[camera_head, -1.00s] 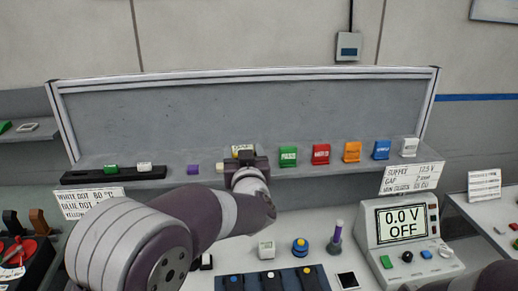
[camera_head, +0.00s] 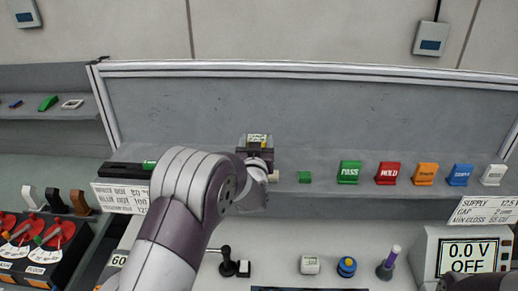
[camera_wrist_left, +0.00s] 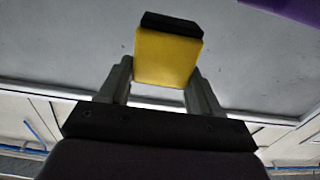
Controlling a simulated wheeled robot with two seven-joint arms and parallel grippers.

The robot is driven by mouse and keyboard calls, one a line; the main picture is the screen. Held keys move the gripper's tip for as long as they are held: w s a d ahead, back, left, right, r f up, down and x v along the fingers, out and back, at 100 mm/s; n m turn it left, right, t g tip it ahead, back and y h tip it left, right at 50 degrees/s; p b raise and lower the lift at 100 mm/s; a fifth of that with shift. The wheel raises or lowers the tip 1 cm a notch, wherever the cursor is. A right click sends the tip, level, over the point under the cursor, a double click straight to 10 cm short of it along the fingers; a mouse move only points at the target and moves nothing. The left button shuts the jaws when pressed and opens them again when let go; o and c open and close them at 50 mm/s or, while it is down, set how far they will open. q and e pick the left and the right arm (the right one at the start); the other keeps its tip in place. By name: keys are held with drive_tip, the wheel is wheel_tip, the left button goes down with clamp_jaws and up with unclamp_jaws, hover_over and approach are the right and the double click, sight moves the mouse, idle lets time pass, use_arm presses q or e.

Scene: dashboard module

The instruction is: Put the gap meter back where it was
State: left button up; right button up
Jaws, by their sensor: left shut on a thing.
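My left gripper (camera_head: 256,153) is shut on a small yellow-and-dark block with a pale display face, which I take to be the gap meter (camera_head: 257,140). In the head view it is held upright in front of the grey back panel, above the shelf. In the left wrist view the yellow body of the gap meter (camera_wrist_left: 167,55) sits between the two fingers of the left gripper (camera_wrist_left: 157,82), with a dark cap at its far end. The shelf right under the gripper is hidden by my arm.
A black rail (camera_head: 125,170) lies left. A purple thing (camera_wrist_left: 285,8) shows in the wrist view.

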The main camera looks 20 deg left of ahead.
use_arm(q)
wheel_tip(320, 180, down, 4)
drive_tip(key=shift+r+p, duration=0.25)
drive_tip(key=shift+p, duration=0.75)
drive_tip(key=shift+s+d+f, duration=0.1)
drive_tip(key=shift+s, duration=0.2)
drive_tip(key=shift+w+f+b, duration=0.2)
drive_tip(key=shift+f+b, duration=0.1)
drive_tip(key=shift+b, duration=0.05)
drive_tip(key=o, duration=1.1)
drive_tip(key=shift+o, duration=0.7)
drive_tip(key=shift+w, duration=0.1)
drive_tip(key=shift+r, duration=0.15)
